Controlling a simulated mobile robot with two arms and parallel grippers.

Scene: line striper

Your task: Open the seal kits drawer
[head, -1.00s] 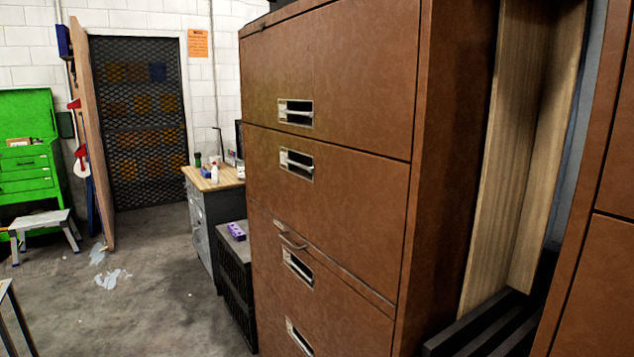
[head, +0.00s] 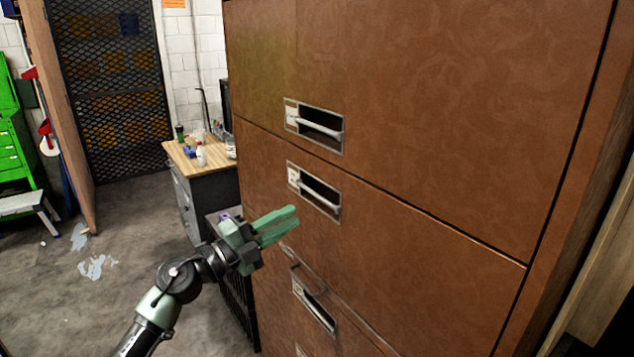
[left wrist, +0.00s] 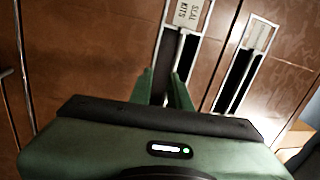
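The seal kits drawer (head: 400,225) is a brown cabinet front, shut flush. Its recessed metal pull (head: 318,192) has a label at its left end. In the left wrist view the label (left wrist: 188,14) reads "SEAL KITS", and the pull's dark slot (left wrist: 184,58) lies just beyond my fingers. My left gripper (head: 296,219) is open and empty, its green fingers pointing at the cabinet just below and left of the pull. It also shows in the left wrist view (left wrist: 165,88), with a gap between the fingers. I cannot tell whether it touches the pull. My right gripper is not in view.
A wood-topped bench (head: 190,158) with bottles stands behind at the left. The concrete floor (head: 130,235) at the left is mostly clear.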

